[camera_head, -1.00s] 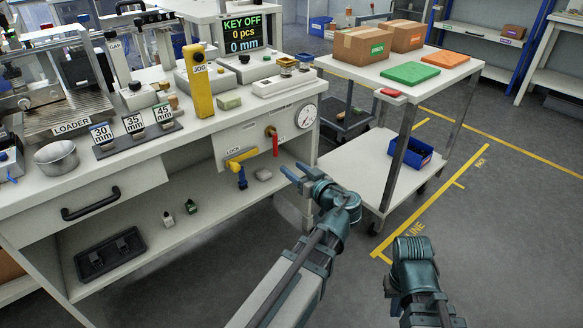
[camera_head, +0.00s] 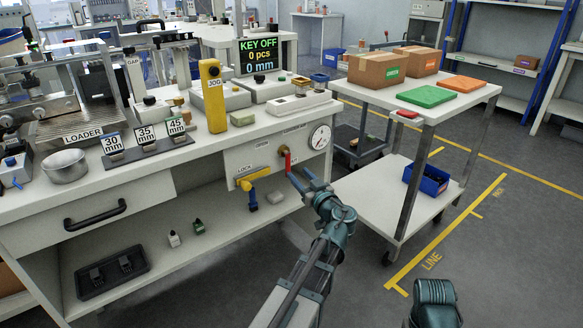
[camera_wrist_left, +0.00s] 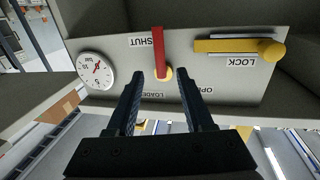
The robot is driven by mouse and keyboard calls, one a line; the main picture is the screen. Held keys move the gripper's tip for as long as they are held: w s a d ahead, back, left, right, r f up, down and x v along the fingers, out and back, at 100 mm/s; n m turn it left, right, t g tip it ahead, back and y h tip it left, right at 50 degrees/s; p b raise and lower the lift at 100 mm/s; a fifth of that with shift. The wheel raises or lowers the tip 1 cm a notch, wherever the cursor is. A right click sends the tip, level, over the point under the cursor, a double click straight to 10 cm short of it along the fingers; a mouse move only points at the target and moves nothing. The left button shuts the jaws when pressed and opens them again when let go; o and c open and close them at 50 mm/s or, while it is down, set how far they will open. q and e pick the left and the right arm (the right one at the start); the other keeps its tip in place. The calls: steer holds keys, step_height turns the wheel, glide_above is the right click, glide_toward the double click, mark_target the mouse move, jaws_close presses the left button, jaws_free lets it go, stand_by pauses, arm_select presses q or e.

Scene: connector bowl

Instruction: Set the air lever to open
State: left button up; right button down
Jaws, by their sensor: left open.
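The red air lever (camera_head: 288,163) hangs down from a brass pivot on the front panel (camera_head: 232,162) of the bench. In the left wrist view, where the labels appear upside down, the red lever (camera_wrist_left: 159,45) lies beside the SHUT label (camera_wrist_left: 140,42). The OPEN label (camera_wrist_left: 208,91) is partly hidden by a finger. My left gripper (camera_head: 303,178) is open just in front of the lever. In the left wrist view its fingertips (camera_wrist_left: 160,73) lie either side of the pivot, with nothing held. Contact cannot be told. My right gripper's fingers are out of view.
A yellow lock handle (camera_head: 258,174) is left of the lever, and a round gauge (camera_head: 320,137) is to its right. A cart (camera_head: 345,88) with boxes stands to the right. Below the panel is an open shelf (camera_head: 215,240). The floor in front is clear.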

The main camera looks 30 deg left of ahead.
mark_target(289, 164)
arm_select(q)
steer(key=shift+x, duration=3.1)
jaws_close()
